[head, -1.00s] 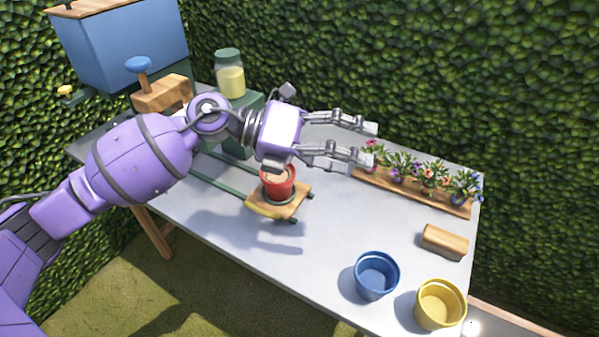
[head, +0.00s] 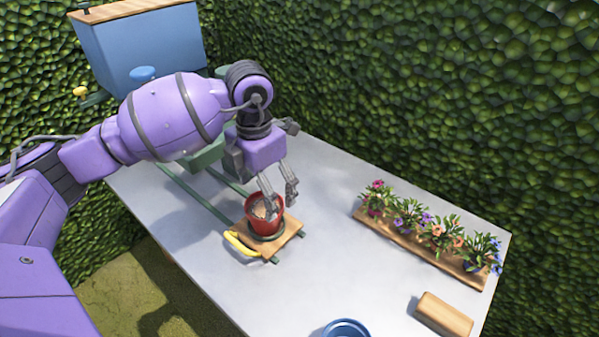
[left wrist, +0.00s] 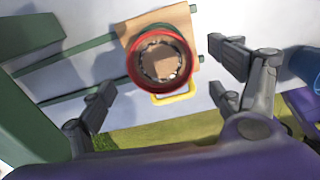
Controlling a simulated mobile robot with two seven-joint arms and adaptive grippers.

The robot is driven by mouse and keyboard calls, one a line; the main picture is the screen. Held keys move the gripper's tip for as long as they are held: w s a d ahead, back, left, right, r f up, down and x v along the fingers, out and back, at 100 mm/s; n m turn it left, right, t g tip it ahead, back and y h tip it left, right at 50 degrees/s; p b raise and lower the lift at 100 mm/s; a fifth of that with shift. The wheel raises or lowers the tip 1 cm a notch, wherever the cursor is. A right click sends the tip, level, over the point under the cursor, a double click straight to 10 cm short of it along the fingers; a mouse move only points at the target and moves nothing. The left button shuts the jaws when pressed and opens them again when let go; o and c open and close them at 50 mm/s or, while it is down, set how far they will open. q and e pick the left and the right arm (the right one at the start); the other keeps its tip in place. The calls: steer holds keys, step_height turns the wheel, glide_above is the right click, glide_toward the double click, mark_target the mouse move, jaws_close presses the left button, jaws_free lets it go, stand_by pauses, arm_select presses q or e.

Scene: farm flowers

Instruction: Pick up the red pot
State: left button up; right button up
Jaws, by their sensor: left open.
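The red pot (head: 264,222) stands upright on a small wooden cart (head: 285,240) with a yellow handle, on the table. Brown fill shows inside it. My left gripper (head: 279,196) points down just above the pot's far side and is open, with nothing between its fingers. In the left wrist view the red pot (left wrist: 160,58) lies between and beyond the two open fingers (left wrist: 165,75), seen from above. My right gripper is not in view.
Green rails (head: 196,192) run up to the cart. A wooden tray (head: 455,268) of several flowers lies at the right. A wooden block (head: 444,314) and a blue pot (head: 346,328) are near the front. A blue box (head: 140,45) stands at the back left. The middle table is clear.

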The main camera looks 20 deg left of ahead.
mark_target(263, 207)
arm_select(q)
steer(key=shift+f+p, duration=0.3)
steer(key=shift+f, duration=2.5)
steer(key=c, duration=1.6)
